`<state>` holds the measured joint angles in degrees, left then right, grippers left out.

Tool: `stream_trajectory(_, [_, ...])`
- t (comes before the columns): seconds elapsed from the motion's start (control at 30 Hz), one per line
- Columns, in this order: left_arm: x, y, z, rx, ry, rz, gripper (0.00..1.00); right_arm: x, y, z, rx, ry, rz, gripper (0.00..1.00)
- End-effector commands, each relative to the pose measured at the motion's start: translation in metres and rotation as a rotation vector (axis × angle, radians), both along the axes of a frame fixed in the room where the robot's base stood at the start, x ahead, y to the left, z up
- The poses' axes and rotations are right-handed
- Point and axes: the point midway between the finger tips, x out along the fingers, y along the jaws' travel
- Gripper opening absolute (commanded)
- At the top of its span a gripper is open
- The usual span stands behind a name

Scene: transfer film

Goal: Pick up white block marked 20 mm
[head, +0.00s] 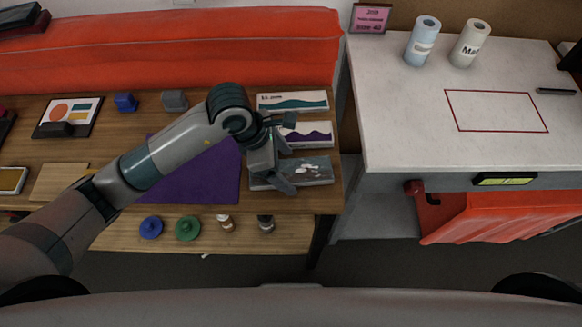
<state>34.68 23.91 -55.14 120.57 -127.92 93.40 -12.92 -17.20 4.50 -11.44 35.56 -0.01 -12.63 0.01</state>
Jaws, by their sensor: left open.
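Three flat white blocks lie in a column at the right end of the wooden table. The far block (300,101) has a teal wave and small dark print that I cannot read for sure. The middle block (312,134) has a purple wave. The near block (312,170) has a grey face with light marks. I cannot tell which is marked 20 mm. My left gripper (287,152) is open, its fingers spread over the left part of the middle and near blocks, partly hiding them. I cannot tell whether it touches them. My right gripper is not in view.
A purple mat (200,175) lies under my left arm. Blue (125,102) and grey (174,100) blocks stand behind it. Knobbed discs and small pieces sit on the lower shelf. The white table (400,130) at right holds two rolls and a red outlined, empty rectangle.

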Motion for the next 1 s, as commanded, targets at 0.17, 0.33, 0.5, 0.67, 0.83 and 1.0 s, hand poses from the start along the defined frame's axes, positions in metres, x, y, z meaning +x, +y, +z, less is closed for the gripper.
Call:
stream_trajectory(0.17, [0.0,-0.0022,-0.0064,0.001,0.0,0.0,0.77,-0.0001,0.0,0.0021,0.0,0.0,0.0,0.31])
stream_trajectory(0.33, [0.0001,-0.0022,-0.0063,0.0,0.0,0.0,0.77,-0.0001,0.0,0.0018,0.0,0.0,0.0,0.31])
stream_trajectory(0.5, [0.0001,-0.0022,-0.006,0.0,0.0,0.0,0.77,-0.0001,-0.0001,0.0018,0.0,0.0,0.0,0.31])
stream_trajectory(0.67, [0.0001,-0.0022,-0.0059,0.0,0.0,0.0,0.53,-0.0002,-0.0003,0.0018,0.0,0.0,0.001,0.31])
stream_trajectory(0.83, [0.0003,-0.0023,-0.0056,-0.001,-0.001,-0.001,0.29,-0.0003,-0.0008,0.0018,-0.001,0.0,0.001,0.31])
stream_trajectory(1.0, [0.0003,-0.0023,-0.0055,-0.001,-0.001,-0.001,0.29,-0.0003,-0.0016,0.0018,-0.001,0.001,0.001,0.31])
